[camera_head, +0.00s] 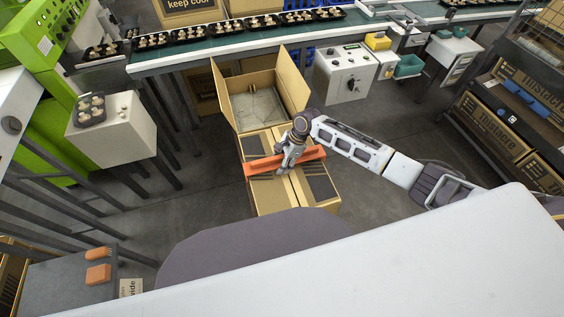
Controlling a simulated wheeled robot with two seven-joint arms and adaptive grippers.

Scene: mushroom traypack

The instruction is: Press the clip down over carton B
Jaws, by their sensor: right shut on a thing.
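An orange clip (262,166), a long bar, lies across the top of a closed brown carton (268,200) in the middle of the view. My right gripper (284,168) is shut on the middle of the clip from above. The clip looks level and very near or touching the carton's top; I cannot tell whether it is fully down. An open carton (241,83) with raised flaps and a pale lining stands directly behind. No letter is readable, so I cannot tell which is carton B. My left gripper is not in view.
A conveyor (225,46) with several black mushroom trays runs across the back. A white control box (343,75) stands right of the open carton. A white stand (128,135) holds one tray at left. Orange pieces (98,273) lie on a grey table. Bare floor flanks the cartons.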

